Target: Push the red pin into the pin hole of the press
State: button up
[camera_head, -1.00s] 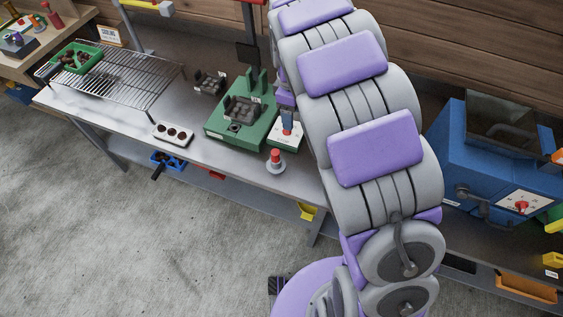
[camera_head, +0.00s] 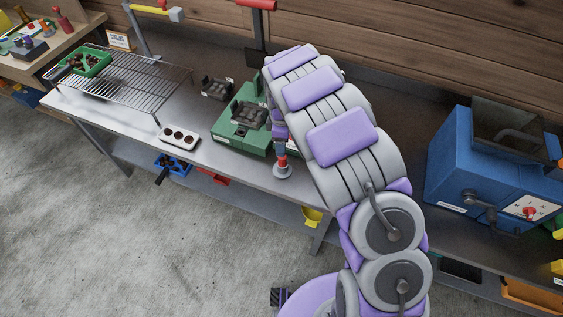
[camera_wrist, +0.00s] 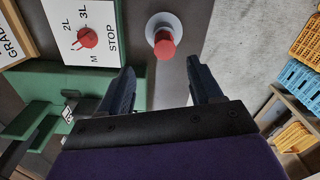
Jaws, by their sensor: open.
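The red pin (camera_wrist: 165,43) stands on a round grey base, beyond my fingertips in the wrist view; its top (camera_head: 282,161) shows on the bench's front edge in the head view. My gripper (camera_wrist: 160,66) is open and empty, its two dark fingers apart on either side of the line to the pin. In the head view my gripper (camera_head: 281,148) is just above the pin; contact cannot be told. The green press (camera_head: 228,130) stands behind and left of the pin, partly behind my arm; it also shows in the wrist view (camera_wrist: 75,101). I cannot make out its pin hole.
A white panel (camera_wrist: 103,49) with a red knob (camera_wrist: 86,38) lies beside the pin. A white block with dark holes (camera_head: 165,138) and a wire rack (camera_head: 130,92) are further left. A blue machine (camera_head: 450,165) stands right.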

aim_at(282, 163)
notch_tip(282, 163, down, 3)
jog(key=shift+a+r, duration=0.1)
jog(key=shift+d+f, duration=0.25)
jog(key=shift+f, duration=0.1)
jog(key=f, duration=0.1)
jog(key=f+b, duration=0.1)
jog(key=f, duration=0.2)
jog(key=shift+s+f, duration=0.15)
jog(key=shift+s, duration=0.15)
jog(key=shift+a+f, duration=0.2)
jog(key=shift+a, duration=0.05)
jog(key=shift+d, duration=0.25)
jog(key=c, duration=0.6)
jog(key=shift+r, duration=0.1)
grip_shut()
jog(key=shift+a, duration=0.1)
